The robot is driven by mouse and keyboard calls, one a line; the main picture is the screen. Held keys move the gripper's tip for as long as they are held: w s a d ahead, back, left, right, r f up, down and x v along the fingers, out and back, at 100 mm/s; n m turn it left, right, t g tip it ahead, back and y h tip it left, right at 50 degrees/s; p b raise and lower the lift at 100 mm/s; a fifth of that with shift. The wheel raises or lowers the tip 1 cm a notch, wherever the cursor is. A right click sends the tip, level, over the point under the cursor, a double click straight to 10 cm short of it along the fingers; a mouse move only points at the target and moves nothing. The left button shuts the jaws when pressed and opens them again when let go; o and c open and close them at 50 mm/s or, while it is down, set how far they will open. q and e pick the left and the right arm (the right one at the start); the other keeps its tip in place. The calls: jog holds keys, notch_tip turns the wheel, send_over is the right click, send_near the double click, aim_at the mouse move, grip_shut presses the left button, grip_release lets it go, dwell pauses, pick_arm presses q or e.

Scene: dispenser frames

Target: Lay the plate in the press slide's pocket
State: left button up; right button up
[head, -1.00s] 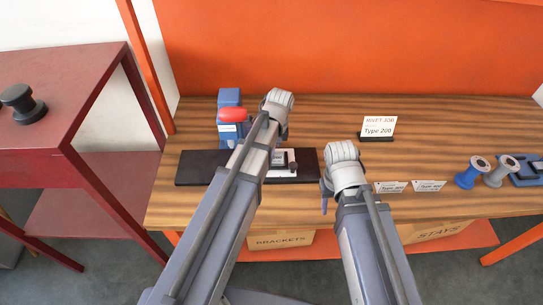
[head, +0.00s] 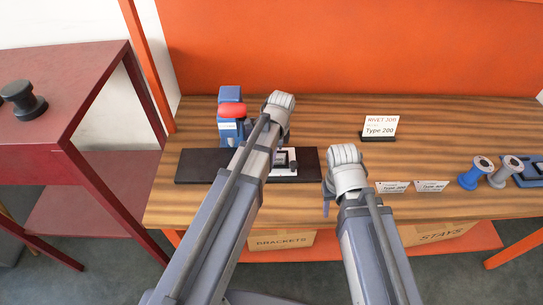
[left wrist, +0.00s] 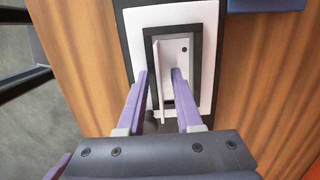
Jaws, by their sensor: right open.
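The press slide is a white slab (left wrist: 209,45) with a dark-rimmed pocket. It also shows in the head view (head: 291,173), partly behind my left arm. In the left wrist view the light grey plate (left wrist: 184,62), with a small dark hole, appears inside the pocket rim. A thin upright flange stands along its left side. My left gripper (left wrist: 160,73) is open, its purple fingers apart on either side of this flange; contact cannot be told. In the head view its fingers are hidden. My right gripper (head: 326,200) is open and empty, over the table's front part.
The blue press (head: 230,97) with a red part stands behind the black base (head: 200,168). Blue and grey spools (head: 475,174) are far right. A red cabinet (head: 75,100) stands left.

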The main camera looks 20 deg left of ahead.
pick_arm(q)
notch_tip(320, 180, up, 13)
jog(key=d+p, duration=0.1)
jog(key=p, duration=1.2)
jog(key=s+d+n, duration=0.9)
jog(key=s+n, duration=0.2)
jog(key=s, duration=0.3)
jog(key=shift+s+d+f, duration=0.2)
jog(key=shift+d, duration=0.05)
pick_arm(e)
notch_tip(320, 180, up, 13)
jog(key=shift+f, duration=0.2)
